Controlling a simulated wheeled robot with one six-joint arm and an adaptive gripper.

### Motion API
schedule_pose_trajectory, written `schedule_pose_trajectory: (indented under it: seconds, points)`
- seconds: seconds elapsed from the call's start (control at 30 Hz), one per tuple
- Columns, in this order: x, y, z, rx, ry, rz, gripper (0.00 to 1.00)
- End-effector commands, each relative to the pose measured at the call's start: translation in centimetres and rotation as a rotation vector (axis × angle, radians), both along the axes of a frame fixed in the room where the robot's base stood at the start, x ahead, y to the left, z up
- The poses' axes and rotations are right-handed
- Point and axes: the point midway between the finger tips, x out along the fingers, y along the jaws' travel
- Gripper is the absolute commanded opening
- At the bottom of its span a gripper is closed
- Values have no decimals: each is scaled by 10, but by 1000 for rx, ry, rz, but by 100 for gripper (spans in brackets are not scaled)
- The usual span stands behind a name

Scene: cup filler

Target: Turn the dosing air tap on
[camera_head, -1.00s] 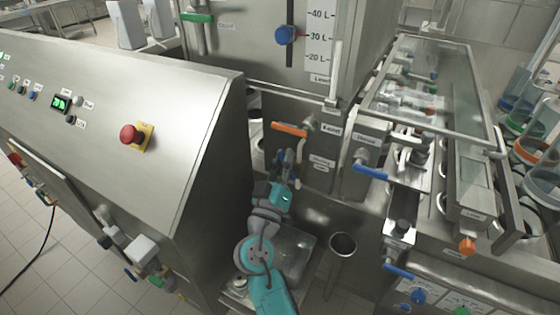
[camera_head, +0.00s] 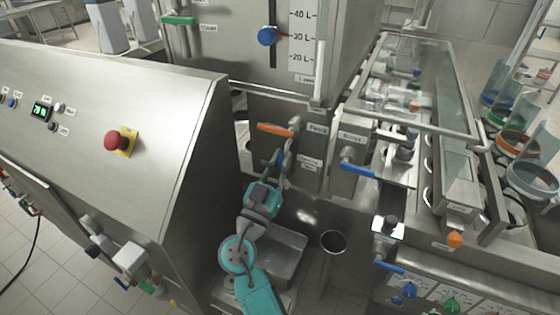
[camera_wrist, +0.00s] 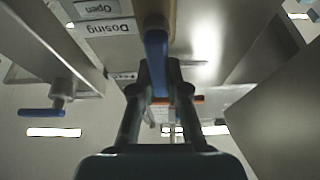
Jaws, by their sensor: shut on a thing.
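The dosing air tap has a blue lever handle (camera_wrist: 156,58) that shows between my fingers in the wrist view. A label reading "Dosing" (camera_wrist: 110,35), upside down in that view, is beside it on the steel panel. My gripper (camera_wrist: 159,85) is shut on the blue handle from below. In the head view my gripper (camera_head: 284,162) is at the front panel, under the orange lever (camera_head: 276,129). Only a little of the blue handle (camera_head: 279,158) shows there; my fingers hide much of it.
Another blue lever (camera_head: 358,170) is to the right, clear of my gripper. A slanted control panel with a red stop button (camera_head: 115,141) stands close on the left. A steel basin (camera_head: 275,258) and an open round cup or tube (camera_head: 333,242) are below.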

Motion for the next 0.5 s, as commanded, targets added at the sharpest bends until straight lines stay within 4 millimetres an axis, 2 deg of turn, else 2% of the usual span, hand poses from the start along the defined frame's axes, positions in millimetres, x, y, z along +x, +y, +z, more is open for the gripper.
schedule_pose_trajectory:
  seconds: [0.3, 0.33, 0.4, 0.5]
  points:
    - [0, -1, -2, 2, 4, -2, 0]
    - [0, -1, -2, 2, 4, -2, 22]
    - [0, -1, -2, 2, 4, -2, 39]
    - [0, -1, -2, 2, 3, -2, 41]
